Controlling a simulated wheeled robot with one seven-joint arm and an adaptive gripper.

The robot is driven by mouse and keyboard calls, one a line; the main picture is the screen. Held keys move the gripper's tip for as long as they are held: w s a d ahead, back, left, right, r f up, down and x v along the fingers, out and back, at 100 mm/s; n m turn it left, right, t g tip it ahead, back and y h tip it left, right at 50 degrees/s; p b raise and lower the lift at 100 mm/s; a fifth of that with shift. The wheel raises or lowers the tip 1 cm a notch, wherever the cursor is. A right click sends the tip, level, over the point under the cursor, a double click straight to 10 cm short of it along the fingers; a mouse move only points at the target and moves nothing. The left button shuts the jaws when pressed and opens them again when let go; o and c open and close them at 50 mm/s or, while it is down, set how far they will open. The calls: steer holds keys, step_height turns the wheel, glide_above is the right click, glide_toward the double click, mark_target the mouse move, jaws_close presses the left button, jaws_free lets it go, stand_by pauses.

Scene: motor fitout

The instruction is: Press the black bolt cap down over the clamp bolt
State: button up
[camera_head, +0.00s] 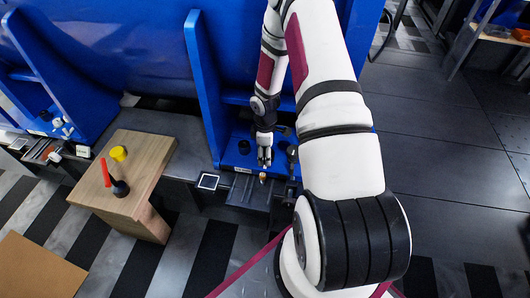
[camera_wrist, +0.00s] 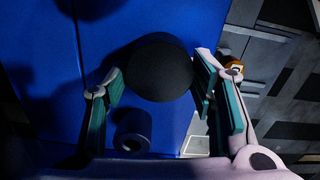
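A round black cap (camera_wrist: 160,68) sits between the two teal-padded fingers of my gripper (camera_wrist: 160,82) in the wrist view. The pads flank it closely on both sides, and my gripper looks shut on it. Below and left of it, a smaller black cylinder with a hole in its top, seemingly the clamp bolt (camera_wrist: 132,130), stands on the blue surface, apart from the cap. The held cap cannot be made out there.
A blue upright rib (camera_head: 203,85) rises left of my gripper. A small orange-and-white part (camera_head: 263,177) lies on the dark ledge in front. A wooden block (camera_head: 140,165) at left carries a yellow knob (camera_head: 118,153) and a red-handled tool (camera_head: 106,172).

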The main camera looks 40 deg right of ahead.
steer(key=shift+o, duration=0.6)
steer(key=shift+r, duration=0.25)
step_height(320, 180, up, 12)
steer(key=shift+f, duration=0.2)
